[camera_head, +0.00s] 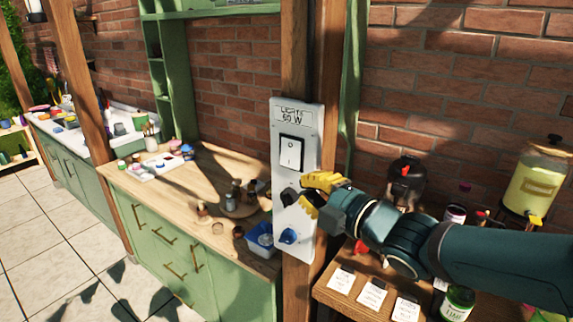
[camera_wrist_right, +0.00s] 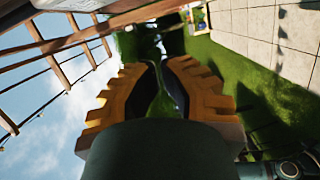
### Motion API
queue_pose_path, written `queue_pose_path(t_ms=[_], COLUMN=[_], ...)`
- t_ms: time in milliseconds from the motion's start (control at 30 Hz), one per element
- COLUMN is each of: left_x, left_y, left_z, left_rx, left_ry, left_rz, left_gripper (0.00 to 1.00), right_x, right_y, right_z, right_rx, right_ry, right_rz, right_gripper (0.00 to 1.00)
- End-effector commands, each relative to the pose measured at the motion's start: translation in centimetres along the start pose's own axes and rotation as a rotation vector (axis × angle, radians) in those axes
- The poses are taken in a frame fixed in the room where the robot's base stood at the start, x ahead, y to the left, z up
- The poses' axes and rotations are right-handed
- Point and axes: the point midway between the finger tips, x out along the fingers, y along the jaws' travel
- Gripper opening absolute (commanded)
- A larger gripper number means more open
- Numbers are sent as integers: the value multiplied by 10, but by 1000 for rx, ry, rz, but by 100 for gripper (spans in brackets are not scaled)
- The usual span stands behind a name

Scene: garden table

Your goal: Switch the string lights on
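A white switch panel (camera_head: 309,150) labelled "LIGHTS 60 W" is fixed upright on a wooden post. A white rocker switch (camera_head: 291,153) in a black frame sits on its upper half. Lower down are a black round fitting (camera_head: 290,196) and a blue one (camera_head: 288,236). My right gripper (camera_head: 312,194) has yellow fingers in front of the lower half, below the rocker, beside the black fitting; I cannot tell whether they touch it. In the wrist view its fingers (camera_wrist_right: 160,70) stand apart with nothing between them. My left gripper is not in view.
A wooden counter (camera_head: 180,195) with small pots and a blue tub (camera_head: 262,238) stands left of the post. A shelf with cards (camera_head: 341,280), jars and a yellow drink dispenser (camera_head: 538,185) is at right. A brick wall (camera_head: 440,100) is behind.

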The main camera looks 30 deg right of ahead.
Motion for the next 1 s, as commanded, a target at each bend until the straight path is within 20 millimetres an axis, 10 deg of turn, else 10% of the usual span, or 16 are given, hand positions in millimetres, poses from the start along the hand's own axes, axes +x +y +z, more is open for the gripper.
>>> queue_pose_path(t_ms=[700, 1000], left_x=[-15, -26], left_y=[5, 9], left_z=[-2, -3], left_rx=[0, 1], left_ry=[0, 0], left_rz=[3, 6], left_gripper=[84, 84], right_x=[101, 107], right_y=[-1, 0], right_z=[0, 35], right_rx=[3, 2], right_ry=[1, -3], right_rz=[-3, -1], right_gripper=[0, 0])
